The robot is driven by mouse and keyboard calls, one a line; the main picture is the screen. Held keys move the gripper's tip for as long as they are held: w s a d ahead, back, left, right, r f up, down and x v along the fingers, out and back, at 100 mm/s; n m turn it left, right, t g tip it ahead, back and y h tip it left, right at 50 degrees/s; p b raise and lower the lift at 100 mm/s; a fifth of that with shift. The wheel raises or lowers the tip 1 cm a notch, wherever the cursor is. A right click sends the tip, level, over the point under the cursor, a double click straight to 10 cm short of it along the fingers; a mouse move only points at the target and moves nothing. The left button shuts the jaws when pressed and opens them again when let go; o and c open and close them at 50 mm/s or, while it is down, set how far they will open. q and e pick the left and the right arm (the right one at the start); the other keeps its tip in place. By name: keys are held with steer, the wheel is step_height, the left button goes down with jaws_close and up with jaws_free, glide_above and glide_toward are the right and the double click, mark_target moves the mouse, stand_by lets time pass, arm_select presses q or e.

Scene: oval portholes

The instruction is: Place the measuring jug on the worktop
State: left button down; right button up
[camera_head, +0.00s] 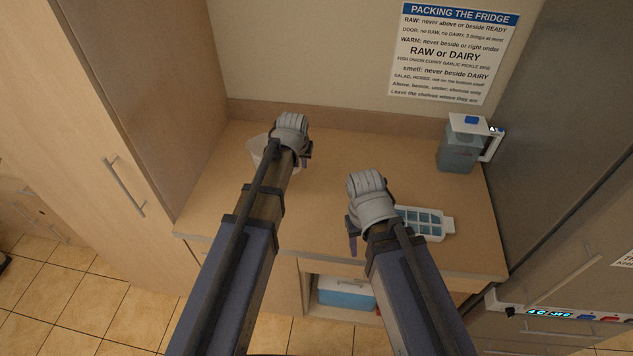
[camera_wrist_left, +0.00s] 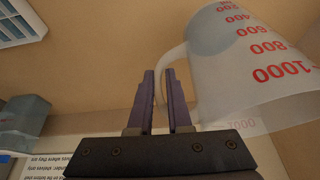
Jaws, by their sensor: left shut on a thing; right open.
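The measuring jug (camera_head: 257,150) is a translucent, whitish vessel at the back left of the worktop (camera_head: 340,160), partly hidden behind my left gripper (camera_head: 306,152). In the left wrist view the jug (camera_wrist_left: 235,75) shows red numbers up to 1000, and its handle (camera_wrist_left: 172,68) is between the fingers of my left gripper (camera_wrist_left: 158,95), which is shut on it. The jug looks roughly upright. I cannot tell whether its base touches the worktop. My right gripper (camera_head: 352,238) is open over the front middle of the worktop, its fingers partly hidden by its wrist.
A lidded pitcher (camera_head: 460,150) stands at the back right. An ice cube tray (camera_head: 436,226) lies beside my right gripper. A tall cabinet (camera_head: 165,90) bounds the left, a grey appliance (camera_head: 540,140) the right. A blue box (camera_head: 345,292) sits below. The worktop's back middle is clear.

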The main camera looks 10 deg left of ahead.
arm_select(q)
step_height(320, 180, down, 5)
steer(key=b, duration=0.4)
steer(key=shift+f, duration=0.2)
steer(key=shift+b, duration=0.3)
step_height(320, 180, down, 4)
steer(key=b, duration=0.3)
steer(key=shift+r+b, duration=0.2)
steer(key=shift+b, duration=0.1)
steer(key=shift+f, duration=0.1)
steer(key=shift+f, duration=0.15)
steer(key=c, duration=0.8)
jaws_free()
steer(key=shift+c, duration=0.2)
steer(key=shift+r, duration=0.2)
